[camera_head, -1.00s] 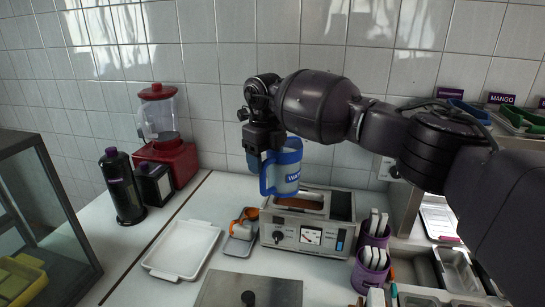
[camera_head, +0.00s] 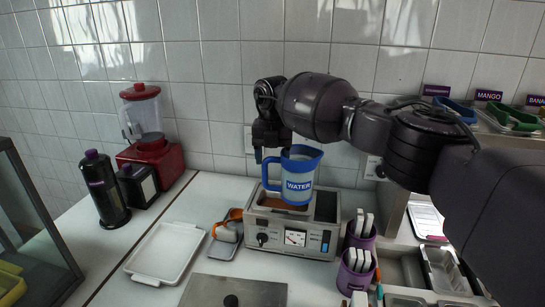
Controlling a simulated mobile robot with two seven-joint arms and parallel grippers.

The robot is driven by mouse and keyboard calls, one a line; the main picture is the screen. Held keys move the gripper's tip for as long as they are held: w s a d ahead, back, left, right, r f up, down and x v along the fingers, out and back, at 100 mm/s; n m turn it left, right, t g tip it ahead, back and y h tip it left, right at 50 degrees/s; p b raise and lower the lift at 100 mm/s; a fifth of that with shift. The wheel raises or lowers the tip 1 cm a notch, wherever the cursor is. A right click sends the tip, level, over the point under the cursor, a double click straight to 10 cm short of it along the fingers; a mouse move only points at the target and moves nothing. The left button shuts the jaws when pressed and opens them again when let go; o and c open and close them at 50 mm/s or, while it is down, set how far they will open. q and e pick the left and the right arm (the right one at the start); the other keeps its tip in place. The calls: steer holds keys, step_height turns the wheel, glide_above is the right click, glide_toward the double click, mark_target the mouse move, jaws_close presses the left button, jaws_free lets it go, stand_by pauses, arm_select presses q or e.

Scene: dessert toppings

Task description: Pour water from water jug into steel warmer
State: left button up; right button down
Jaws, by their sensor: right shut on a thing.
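The water jug (camera_head: 300,178) is a clear jug with a blue rim, blue handle and a WATER label. My right gripper (camera_head: 266,154) is shut on its handle at the left side. The jug is about upright, with its spout to the right, over the steel warmer (camera_head: 270,228). I cannot tell whether its base touches the warmer. The warmer is a silver box with a knob and a dial on its front. Its open well, brownish inside, is partly hidden behind the jug. My left gripper is not in view.
A white tray (camera_head: 145,271) and a small grey tray with an orange-handled scoop (camera_head: 229,228) lie left of the warmer. Purple holders (camera_head: 354,281) stand to its right. A red blender (camera_head: 152,163) and a dark bottle (camera_head: 103,190) stand at the back left.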

mark_target(293, 151)
steer(key=shift+r, duration=0.1)
steer(key=d+y, duration=0.1)
steer(key=y, duration=0.2)
steer(key=shift+d+p, duration=0.3)
steer(key=shift+d, duration=0.1)
steer(key=shift+y, duration=0.4)
steer(key=shift+a, duration=0.1)
steer(key=shift+d+r, duration=0.1)
steer(key=shift+d, duration=0.15)
steer(key=shift+d+r+y+p, duration=0.15)
steer(key=shift+d+r+y, duration=0.2)
steer(key=shift+y, duration=0.35)
steer(key=shift+d+r+y+p, duration=0.15)
steer(key=shift+d+y, duration=0.25)
steer(key=shift+y, duration=0.3)
stand_by(0.9)
steer(key=shift+d+y, duration=0.75)
steer(key=shift+y, duration=0.45)
stand_by(3.0)
